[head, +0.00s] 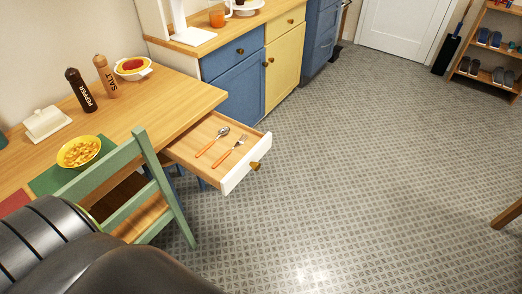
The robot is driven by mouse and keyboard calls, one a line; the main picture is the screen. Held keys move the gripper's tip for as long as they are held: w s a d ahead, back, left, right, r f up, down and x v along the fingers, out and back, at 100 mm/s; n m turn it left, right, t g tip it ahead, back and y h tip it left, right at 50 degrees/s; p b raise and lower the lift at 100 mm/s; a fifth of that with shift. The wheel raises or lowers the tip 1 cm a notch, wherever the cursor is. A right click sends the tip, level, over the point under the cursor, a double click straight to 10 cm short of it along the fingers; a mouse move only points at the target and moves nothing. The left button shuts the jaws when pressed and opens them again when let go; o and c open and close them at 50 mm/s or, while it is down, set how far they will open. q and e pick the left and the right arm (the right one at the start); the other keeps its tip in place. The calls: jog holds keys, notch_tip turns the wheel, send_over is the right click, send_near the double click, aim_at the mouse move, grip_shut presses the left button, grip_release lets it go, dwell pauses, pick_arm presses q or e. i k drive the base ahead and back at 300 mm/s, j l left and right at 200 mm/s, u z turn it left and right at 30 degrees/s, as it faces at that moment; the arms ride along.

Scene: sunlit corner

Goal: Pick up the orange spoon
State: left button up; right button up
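The orange spoon (211,143) has an orange handle and a metal bowl. It lies in the open drawer (184,150) of the wooden table, in the middle of the head view. Its bowl points to the back right and its handle to the front left. A fork (230,152) with a matching orange handle lies beside it on the right, apart from it. Part of my dark grey arm fills the bottom left corner. Neither of my grippers shows.
A green chair (170,184) stands against the table (150,108), left of the drawer. The drawer's white front with its knob (255,166) juts over the tiled floor. Blue and yellow cabinets (285,62) stand behind. Floor right of the drawer is clear.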

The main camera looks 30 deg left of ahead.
aim_at(223, 132)
jog(key=u, duration=1.35)
jog(key=i, duration=0.05)
